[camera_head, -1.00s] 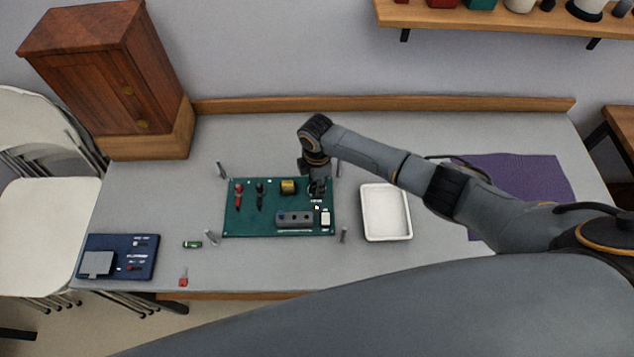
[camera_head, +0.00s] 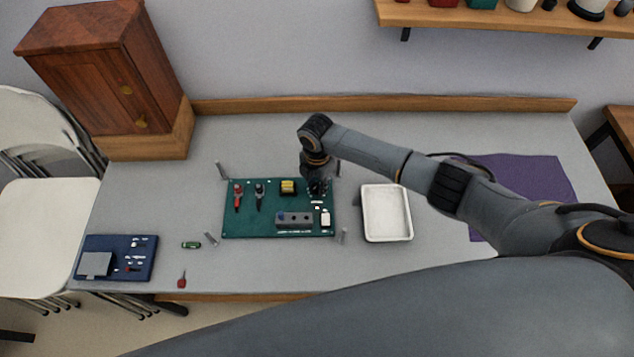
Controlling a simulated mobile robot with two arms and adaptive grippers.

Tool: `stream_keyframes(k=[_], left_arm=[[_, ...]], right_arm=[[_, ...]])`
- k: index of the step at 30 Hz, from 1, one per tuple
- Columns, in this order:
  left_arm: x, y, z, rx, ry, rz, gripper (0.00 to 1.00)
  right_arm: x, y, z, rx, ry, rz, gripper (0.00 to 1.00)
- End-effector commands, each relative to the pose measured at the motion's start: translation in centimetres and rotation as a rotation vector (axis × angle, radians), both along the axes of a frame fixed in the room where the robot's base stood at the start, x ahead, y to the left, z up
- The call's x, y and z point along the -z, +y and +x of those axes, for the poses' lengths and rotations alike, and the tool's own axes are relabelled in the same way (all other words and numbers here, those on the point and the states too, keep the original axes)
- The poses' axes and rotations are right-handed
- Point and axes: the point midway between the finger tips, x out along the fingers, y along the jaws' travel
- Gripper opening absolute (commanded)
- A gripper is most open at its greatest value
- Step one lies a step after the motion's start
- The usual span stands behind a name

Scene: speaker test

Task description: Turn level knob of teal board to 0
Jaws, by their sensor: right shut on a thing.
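The teal board (camera_head: 265,222) lies on the grey table between several small posts. It carries a red part (camera_head: 238,198), a black part (camera_head: 259,196), a yellow block (camera_head: 288,187) and a grey block (camera_head: 294,220). My right gripper (camera_head: 318,188) points down at the board's upper right corner and is shut on a small dark part there. The level knob appears to be at that spot, but the gripper hides it and its setting cannot be read. My left gripper is not in view.
A white tray (camera_head: 409,225) stands right of the board, under my right arm. A blue board (camera_head: 145,268), a green cylinder (camera_head: 191,245) and a red-handled tool (camera_head: 182,281) lie at left. A wooden cabinet (camera_head: 95,80) stands at the back left. A purple mat (camera_head: 545,180) lies at right.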

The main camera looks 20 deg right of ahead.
Motion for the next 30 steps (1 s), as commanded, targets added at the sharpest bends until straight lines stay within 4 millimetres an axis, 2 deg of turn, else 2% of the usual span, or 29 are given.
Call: stream_keyframes(k=[7,8,10,11,22,26,30], left_arm=[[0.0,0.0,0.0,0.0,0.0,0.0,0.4],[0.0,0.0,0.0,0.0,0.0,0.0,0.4],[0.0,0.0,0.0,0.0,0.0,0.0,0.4],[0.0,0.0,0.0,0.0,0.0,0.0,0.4],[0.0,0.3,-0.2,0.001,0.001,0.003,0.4],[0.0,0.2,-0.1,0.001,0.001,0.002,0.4],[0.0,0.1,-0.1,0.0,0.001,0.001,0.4]], right_arm=[[0.0,0.1,0.0,-0.003,-0.001,0.002,0.0],[0.0,0.1,0.0,-0.003,-0.001,0.002,0.35],[0.0,0.1,0.0,-0.002,0.0,0.001,0.49],[0.0,0.1,0.0,-0.002,0.0,0.001,0.52],[-0.5,0.0,0.1,-0.001,-0.002,0.001,0.52],[-2.3,0.0,0.1,-0.003,-0.005,0.002,0.52],[-5.4,0.0,0.1,-0.003,-0.005,0.002,0.52]])
